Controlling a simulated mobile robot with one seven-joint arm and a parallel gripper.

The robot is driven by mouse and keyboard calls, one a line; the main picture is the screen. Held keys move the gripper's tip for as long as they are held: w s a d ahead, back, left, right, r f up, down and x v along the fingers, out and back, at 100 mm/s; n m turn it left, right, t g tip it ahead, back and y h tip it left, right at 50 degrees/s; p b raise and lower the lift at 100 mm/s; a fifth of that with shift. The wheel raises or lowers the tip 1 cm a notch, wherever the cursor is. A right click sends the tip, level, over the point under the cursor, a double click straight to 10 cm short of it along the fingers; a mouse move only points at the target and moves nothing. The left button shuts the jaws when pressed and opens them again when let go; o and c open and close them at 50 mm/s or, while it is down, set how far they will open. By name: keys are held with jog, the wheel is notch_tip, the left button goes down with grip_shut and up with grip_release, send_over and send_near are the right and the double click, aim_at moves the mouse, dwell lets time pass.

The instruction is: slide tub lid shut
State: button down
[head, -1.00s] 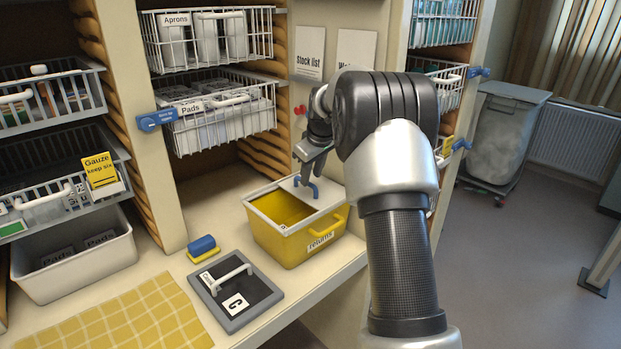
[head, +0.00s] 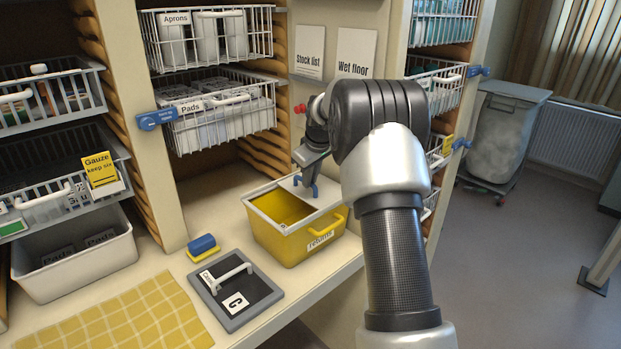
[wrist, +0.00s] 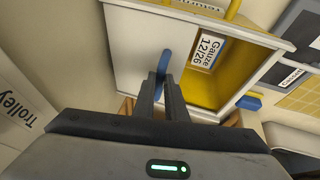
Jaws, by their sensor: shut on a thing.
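The yellow tub (head: 285,244) stands on the counter with a "returns" label on its front. Its white lid (head: 318,190) covers the right part of the top, and the left part is open. The blue lid handle (head: 312,190) stands up from the lid. My gripper (head: 305,178) is above the lid, shut on the blue handle. In the wrist view my gripper's fingers (wrist: 164,90) close around the handle (wrist: 162,68), with the lid (wrist: 130,50) beneath. The open gap shows the yellow inside and a label reading "Gauze 12/26" (wrist: 207,49).
A dark grey panel with a white handle (head: 236,290) lies left of the tub. A blue and yellow block (head: 203,247) sits behind it, and a yellow checked cloth (head: 135,320) is at front left. Wire baskets (head: 222,115) hang above the counter.

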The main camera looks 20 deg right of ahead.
jog(key=s+a+b, duration=0.4)
jog(key=s+a, duration=0.1)
jog(key=a, duration=0.7)
jog(key=shift+a, duration=0.1)
jog(key=c, duration=1.8)
grip_release()
jog(key=shift+a, duration=0.1)
jog(key=v, duration=1.7)
jog(key=shift+r+p, duration=0.2)
jog(key=shift+p, duration=0.1)
jog(key=shift+s, duration=0.1)
